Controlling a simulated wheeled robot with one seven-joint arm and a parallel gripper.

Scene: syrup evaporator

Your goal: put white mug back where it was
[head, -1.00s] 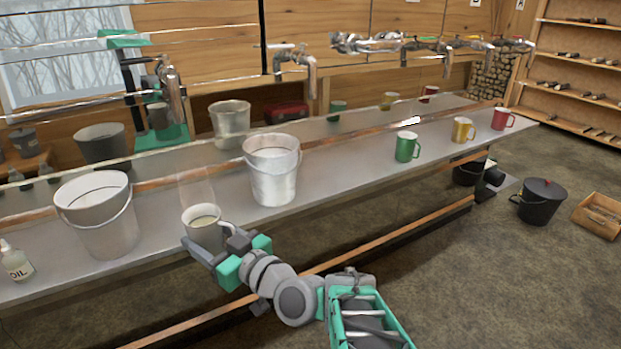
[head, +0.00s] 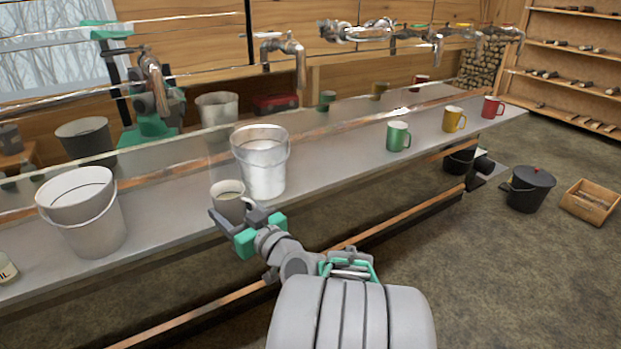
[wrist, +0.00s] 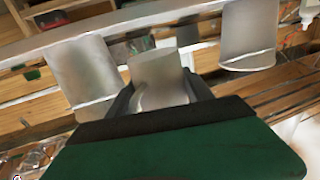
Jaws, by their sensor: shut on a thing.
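The white mug (head: 228,201) is in my gripper (head: 243,217) at the front edge of the metal shelf, in front of the metal pail. My gripper is shut on it, and the mug looks upright with something pale inside. Whether its base touches the shelf I cannot tell. In the wrist view the mug (wrist: 158,80) stands between the dark fingers (wrist: 160,100) of my gripper, its lower part partly hidden by them.
A metal pail (head: 262,165) stands just behind the mug; another pail (head: 85,215) is to the left. Green (head: 398,136), yellow (head: 454,119) and red (head: 492,107) mugs stand along the shelf (head: 335,160) to the right, with clear shelf between the pail and green mug. Taps (head: 290,50) hang above.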

